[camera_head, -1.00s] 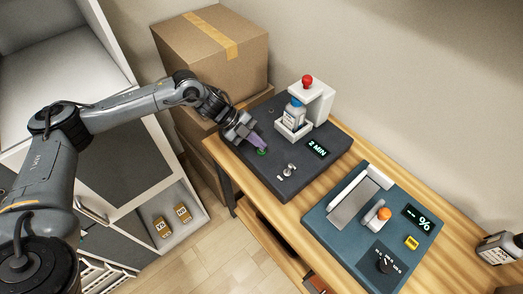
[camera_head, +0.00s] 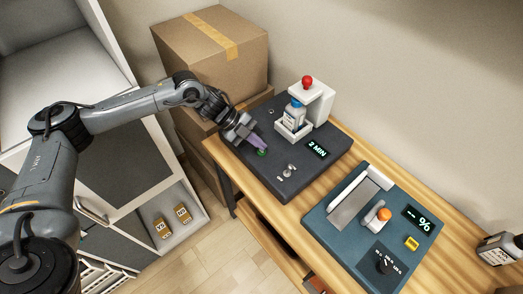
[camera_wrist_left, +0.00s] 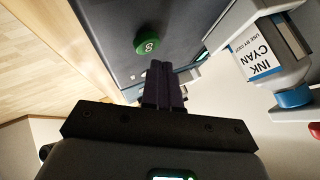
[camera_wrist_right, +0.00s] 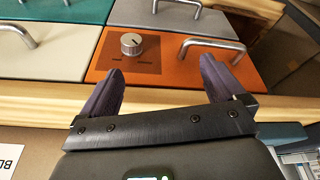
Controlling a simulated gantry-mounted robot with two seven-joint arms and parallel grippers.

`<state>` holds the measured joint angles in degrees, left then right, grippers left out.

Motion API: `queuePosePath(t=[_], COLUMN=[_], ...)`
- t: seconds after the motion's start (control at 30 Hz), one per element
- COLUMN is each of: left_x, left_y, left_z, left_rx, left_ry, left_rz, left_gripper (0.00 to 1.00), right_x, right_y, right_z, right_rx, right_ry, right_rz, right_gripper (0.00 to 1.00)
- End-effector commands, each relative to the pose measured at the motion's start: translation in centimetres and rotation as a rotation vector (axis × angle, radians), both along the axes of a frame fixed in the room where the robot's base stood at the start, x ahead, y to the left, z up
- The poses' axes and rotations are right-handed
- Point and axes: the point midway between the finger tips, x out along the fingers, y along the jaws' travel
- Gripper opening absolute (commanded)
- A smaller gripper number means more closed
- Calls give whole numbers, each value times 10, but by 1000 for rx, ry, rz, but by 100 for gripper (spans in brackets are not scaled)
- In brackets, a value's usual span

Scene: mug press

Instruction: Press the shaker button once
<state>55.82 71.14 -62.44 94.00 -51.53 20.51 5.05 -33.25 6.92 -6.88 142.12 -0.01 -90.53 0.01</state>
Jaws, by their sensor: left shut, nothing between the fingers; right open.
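The shaker is a dark grey base (camera_head: 310,172) with a white holder, a red knob (camera_head: 307,82) on top, and a "2 MIN" display (camera_head: 317,149). My right gripper (camera_wrist_right: 165,85) is open and empty.
A blue press (camera_head: 350,240) with an orange knob (camera_head: 384,214) and a "%" display stands to the right. Cardboard boxes (camera_head: 210,55) stand behind my left arm. An orange drawer (camera_wrist_right: 160,60) faces my right gripper.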

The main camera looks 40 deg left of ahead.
Motion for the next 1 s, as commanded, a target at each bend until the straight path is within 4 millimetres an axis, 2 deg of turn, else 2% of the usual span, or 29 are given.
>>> queuePosePath(t=[0.73, 1.0], left_x=[0, 0], left_y=[0, 0], left_z=[0, -7], left_rx=[0, 0], left_ry=[0, 1], left_rz=[0, 1], left_gripper=[0, 0], right_x=[0, 0], right_y=[0, 1], right_z=[0, -3], right_rx=[1, 5], right_ry=[0, 0], right_rz=[-1, -4], right_gripper=[96, 96])
